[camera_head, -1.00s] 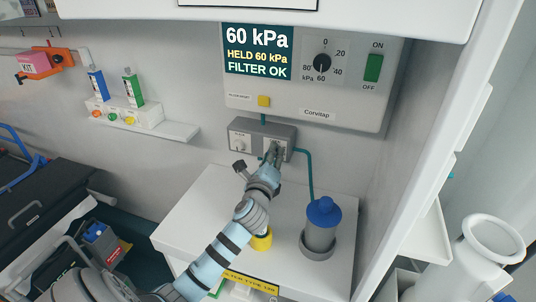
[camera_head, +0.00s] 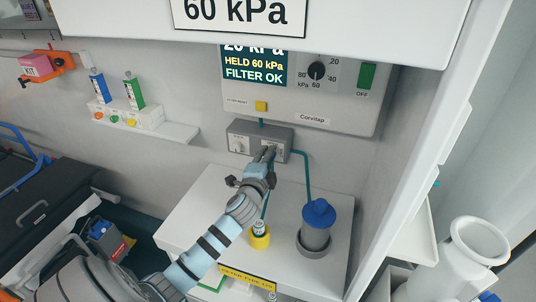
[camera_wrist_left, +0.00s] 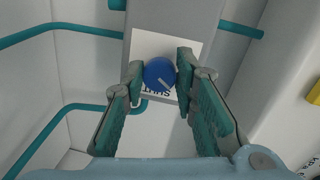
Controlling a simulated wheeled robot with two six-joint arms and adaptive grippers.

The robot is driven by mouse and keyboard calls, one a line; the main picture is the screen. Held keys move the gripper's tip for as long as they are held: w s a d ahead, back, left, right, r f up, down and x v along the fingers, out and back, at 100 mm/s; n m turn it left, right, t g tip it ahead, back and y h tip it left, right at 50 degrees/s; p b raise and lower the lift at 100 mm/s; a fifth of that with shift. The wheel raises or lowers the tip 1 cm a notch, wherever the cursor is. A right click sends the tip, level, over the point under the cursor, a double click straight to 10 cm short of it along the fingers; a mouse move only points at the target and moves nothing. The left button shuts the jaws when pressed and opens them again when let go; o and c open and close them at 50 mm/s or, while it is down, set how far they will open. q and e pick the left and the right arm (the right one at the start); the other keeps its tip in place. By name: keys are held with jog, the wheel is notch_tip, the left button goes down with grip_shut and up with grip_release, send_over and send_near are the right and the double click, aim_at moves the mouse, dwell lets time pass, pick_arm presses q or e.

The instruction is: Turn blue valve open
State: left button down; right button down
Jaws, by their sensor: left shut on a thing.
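The blue valve (camera_wrist_left: 160,74) is a round knob with a white pointer line, seen in the left wrist view on a white label plate. The pointer slants to the lower right, and part of the word "SHUT" shows below the knob. My left gripper (camera_wrist_left: 160,70) is shut on the knob, one finger on each side. In the head view my left gripper (camera_head: 268,153) reaches the right half of the grey valve box (camera_head: 246,140) and hides the knob. My right gripper is in neither view.
The Corvilap panel (camera_head: 330,105) above has a display (camera_head: 254,66), partly cut off, reading about "20 kPa", "HELD 60 kPa", "FILTER OK". A blue-capped canister (camera_head: 317,230) and a yellow cup (camera_head: 259,239) stand on the white counter below. A teal tube (camera_head: 308,180) runs beside the box.

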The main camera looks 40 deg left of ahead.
pick_arm(q)
jog(key=shift+n+h, duration=0.6)
jog(key=shift+n, duration=2.1)
jog(key=shift+r, duration=0.1)
jog(key=c, duration=1.4)
grip_release()
jog(key=shift+o, duration=0.5)
jog(key=shift+w, duration=0.15)
jog(key=shift+d, duration=0.1)
